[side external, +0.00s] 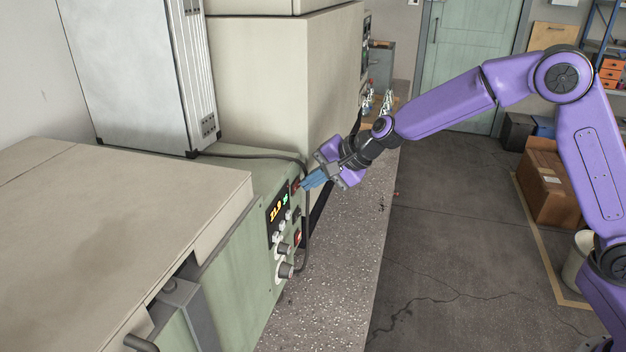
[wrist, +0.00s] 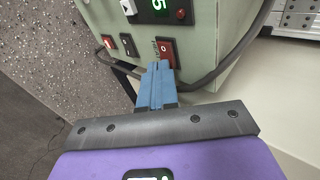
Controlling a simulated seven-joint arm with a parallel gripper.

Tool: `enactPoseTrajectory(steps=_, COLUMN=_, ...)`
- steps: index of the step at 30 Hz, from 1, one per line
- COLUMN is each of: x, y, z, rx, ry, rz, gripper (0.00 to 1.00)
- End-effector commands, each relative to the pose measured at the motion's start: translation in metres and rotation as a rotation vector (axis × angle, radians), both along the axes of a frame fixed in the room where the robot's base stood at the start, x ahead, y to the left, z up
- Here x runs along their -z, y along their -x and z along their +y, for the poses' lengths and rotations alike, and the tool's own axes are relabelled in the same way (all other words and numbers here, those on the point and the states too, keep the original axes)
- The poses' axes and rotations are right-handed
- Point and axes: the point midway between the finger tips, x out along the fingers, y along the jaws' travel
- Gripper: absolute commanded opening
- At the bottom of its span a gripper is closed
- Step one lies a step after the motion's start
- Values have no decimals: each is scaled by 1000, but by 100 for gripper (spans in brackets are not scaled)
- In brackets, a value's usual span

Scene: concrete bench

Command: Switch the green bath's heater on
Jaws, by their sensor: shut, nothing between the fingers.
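The green bath (side external: 232,245) stands on the bench, its front panel carrying a lit display (side external: 278,208), knobs and switches. My gripper (side external: 305,183) is at the far upper end of this panel, its blue fingers shut and empty. In the wrist view, the fingertips (wrist: 160,68) are right at a red rocker switch (wrist: 166,50) in a dark frame and hide its lower part. Whether they touch it, I cannot tell. The switch's position and the small lettering beside it are unclear. A black switch (wrist: 128,44) and another red switch (wrist: 108,41) sit to its left.
A dark cable (side external: 307,235) loops down past the panel near my fingers. A large cream cabinet (side external: 280,85) stands just beyond the bath. Grey knobs (side external: 285,270) stick out low on the panel. The speckled bench strip (side external: 345,240) in front is mostly clear.

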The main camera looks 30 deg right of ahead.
Motion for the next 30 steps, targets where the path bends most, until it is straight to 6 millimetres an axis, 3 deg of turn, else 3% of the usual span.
enactPoseTrajectory(steps=13, x=0, y=-11, z=5, rx=-86, ry=-3, rz=-4, gripper=0)
enactPoseTrajectory(steps=30, x=0, y=6, z=18, rx=-96, ry=-5, rz=0, gripper=0)
